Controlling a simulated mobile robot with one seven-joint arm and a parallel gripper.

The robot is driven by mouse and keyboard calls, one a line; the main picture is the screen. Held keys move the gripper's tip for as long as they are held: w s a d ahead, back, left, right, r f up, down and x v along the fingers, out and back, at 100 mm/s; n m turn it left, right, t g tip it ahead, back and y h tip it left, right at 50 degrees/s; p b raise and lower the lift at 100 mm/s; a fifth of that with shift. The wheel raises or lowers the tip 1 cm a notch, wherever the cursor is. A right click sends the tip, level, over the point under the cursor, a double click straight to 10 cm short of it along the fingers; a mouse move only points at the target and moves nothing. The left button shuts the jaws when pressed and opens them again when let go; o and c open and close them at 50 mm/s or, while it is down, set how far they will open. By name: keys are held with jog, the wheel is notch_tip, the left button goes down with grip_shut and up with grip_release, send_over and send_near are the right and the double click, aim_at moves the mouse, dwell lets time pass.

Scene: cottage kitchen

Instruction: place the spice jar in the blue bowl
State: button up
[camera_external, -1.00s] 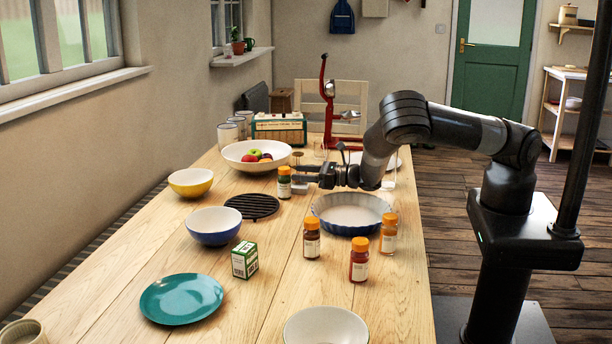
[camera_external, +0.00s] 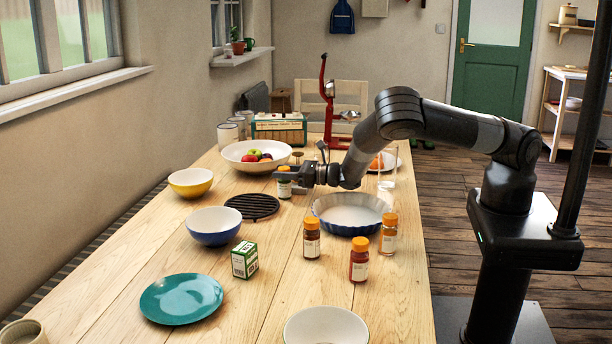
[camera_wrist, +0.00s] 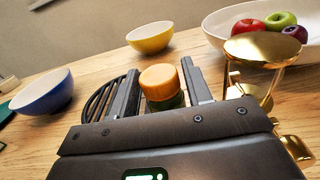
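The spice jar (camera_external: 285,190) has an orange lid and green contents. It stands upright on the table beyond the black trivet. My gripper (camera_external: 287,176) is level with its upper part, and one finger crosses in front of it in the external view. In the wrist view, the jar (camera_wrist: 160,82) is between the two fingers of my gripper (camera_wrist: 160,88), which are apart with a small gap showing at the left. The blue bowl (camera_external: 214,238), white inside, stands empty nearer the camera and to the left. It also shows at the left of the wrist view (camera_wrist: 42,94).
A black trivet (camera_external: 252,206) lies between the jar and the blue bowl. A yellow bowl (camera_external: 190,186) and a white fruit bowl (camera_external: 240,166) are close by. A blue pie dish (camera_external: 350,226) and several other orange-lidded jars (camera_external: 311,240) stand to the right. A brass object (camera_wrist: 262,55) is close beside my right finger.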

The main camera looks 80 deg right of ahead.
jog(key=c, duration=0.9)
jog(key=shift+o, duration=0.2)
jog(key=shift+r, duration=0.4)
jog(key=r, duration=0.8)
jog(key=shift+w+a+r, duration=0.1)
jog(key=shift+a+r, duration=0.2)
jog(key=w+a+r+n+g+y, duration=0.1)
jog(key=w+a+r+n+y, duration=0.15)
jog(key=a, duration=0.65)
jog(key=w+a+r+n+y, duration=0.2)
jog(key=w+a+y, duration=0.15)
jog(key=a, duration=0.45)
jog(key=w+a+f+y, duration=0.1)
jog(key=w+a+f, duration=0.1)
jog(key=a+f, duration=0.8)
jog(key=shift+w+a+f, duration=0.3)
jog(key=shift+w+a, duration=0.05)
jog(key=shift+a, duration=0.9)
